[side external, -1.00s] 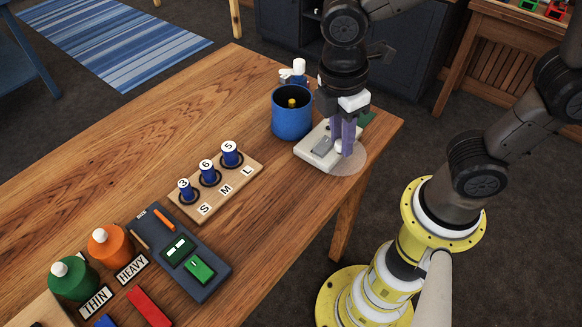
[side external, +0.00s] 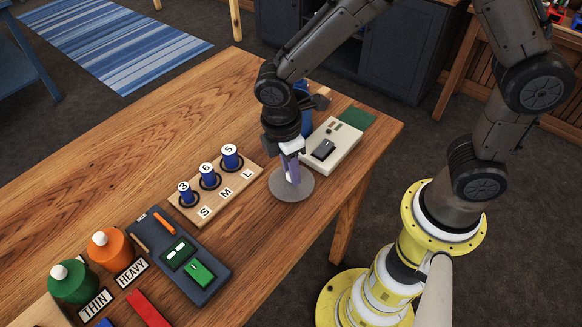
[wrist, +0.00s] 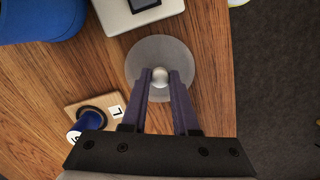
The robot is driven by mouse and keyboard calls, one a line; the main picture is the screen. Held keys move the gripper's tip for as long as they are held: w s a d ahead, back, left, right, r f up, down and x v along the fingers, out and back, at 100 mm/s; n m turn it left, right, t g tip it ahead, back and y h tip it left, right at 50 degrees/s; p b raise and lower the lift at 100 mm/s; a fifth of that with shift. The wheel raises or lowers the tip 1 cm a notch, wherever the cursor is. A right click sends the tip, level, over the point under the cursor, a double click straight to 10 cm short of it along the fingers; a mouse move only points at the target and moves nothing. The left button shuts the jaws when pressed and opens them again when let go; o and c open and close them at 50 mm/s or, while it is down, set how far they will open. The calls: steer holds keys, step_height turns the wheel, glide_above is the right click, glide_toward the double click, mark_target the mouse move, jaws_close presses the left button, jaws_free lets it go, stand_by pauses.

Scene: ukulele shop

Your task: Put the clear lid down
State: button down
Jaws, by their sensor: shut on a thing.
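The clear lid (side external: 291,187) is a round see-through disc above or on the wooden table, between the lettered board and the pale device. It also shows in the wrist view (wrist: 160,48), with a round pale knob (wrist: 160,75) at its middle. My gripper (side external: 292,178) points down at the lid; in the wrist view (wrist: 160,77) its two purple fingers are shut on the knob. I cannot tell whether the lid touches the table.
A pale device (side external: 335,143) stands just right of the lid, with a green patch (side external: 357,117) behind it. The lettered board (side external: 240,180) with several blue spools is at left. A blue pot (wrist: 35,18) is partly hidden behind my arm. Bare wood (side external: 262,235) lies in front.

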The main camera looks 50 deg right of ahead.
mark_target(285, 184)
steer(key=shift+f, duration=0.15)
steer(key=c, duration=0.7)
jaws_free()
steer(key=r, duration=0.8)
steer(key=a+r, duration=0.1)
steer(key=r, duration=0.3)
steer(key=shift+w+a+r, duration=0.1)
steer(key=shift+w+r, duration=0.1)
steer(key=shift+w, duration=0.05)
steer(key=s+d+r+m+t, duration=0.2)
steer(key=s+d+m, duration=0.2)
steer(key=s+d+r+m+t, duration=0.1)
steer(key=s+d+m+t, duration=0.1)
steer(key=s+d+m, duration=0.3)
steer(key=s+d+r+m+t+y, duration=0.1)
steer(key=s+d+r+m+t, duration=0.1)
steer(key=s+d+m, duration=0.2)
steer(key=shift+s+d+r, duration=0.35)
steer(key=shift+d, duration=0.25)
